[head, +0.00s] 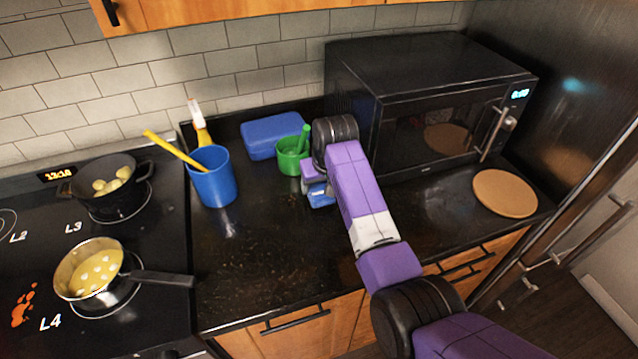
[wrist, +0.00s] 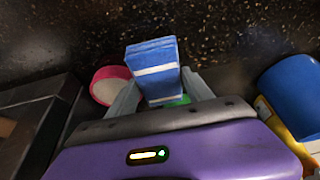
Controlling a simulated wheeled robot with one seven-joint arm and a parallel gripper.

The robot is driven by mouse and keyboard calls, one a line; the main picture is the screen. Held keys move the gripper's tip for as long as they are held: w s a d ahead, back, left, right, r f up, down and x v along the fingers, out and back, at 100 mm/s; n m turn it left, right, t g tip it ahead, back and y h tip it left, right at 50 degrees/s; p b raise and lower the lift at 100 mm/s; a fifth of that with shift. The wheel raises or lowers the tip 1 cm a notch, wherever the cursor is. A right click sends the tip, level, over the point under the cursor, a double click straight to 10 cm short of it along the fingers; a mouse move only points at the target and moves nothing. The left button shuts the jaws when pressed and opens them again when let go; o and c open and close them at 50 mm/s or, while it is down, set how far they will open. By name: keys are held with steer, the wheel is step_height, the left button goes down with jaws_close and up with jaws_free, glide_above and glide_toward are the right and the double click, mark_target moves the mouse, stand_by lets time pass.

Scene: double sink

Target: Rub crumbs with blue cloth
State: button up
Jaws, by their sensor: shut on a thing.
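The blue cloth (head: 321,196) is a small folded block with white stripes. My gripper (head: 315,186) is shut on it, right of the green cup and in front of the microwave. In the wrist view the cloth (wrist: 155,68) sticks out between the two grey fingers of my gripper (wrist: 160,95). I cannot tell whether it touches the counter. The crumbs (head: 262,228) are small brown specks spread over the black counter, to the left of and nearer than the cloth. They also show beyond the cloth in the wrist view (wrist: 235,38).
A blue cup (head: 213,180) with a yellow utensil stands left, before a yellow bottle (head: 202,128). A green cup (head: 291,160) and blue box (head: 272,135) stand behind. The microwave (head: 420,105) and round board (head: 504,192) are right. The stove (head: 60,215) with pans is left.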

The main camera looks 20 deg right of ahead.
steer(key=shift+a+p, duration=0.35)
steer(key=shift+a, duration=1.65)
steer(key=shift+a+f, duration=0.2)
steer(key=shift+a, duration=1.8)
steer(key=shift+a+f, duration=0.15)
steer(key=shift+a, duration=1.85)
steer(key=shift+f, duration=0.1)
steer(key=shift+d+f+p, duration=0.15)
steer(key=shift+d+p, duration=0.15)
steer(key=shift+d, duration=1.7)
steer(key=shift+d+f+p, duration=0.2)
steer(key=shift+d+p, duration=0.1)
steer(key=shift+d, duration=1.7)
steer(key=shift+d+f+p, duration=0.15)
steer(key=shift+d+p, duration=0.15)
steer(key=shift+d, duration=1.7)
steer(key=shift+r, duration=3)
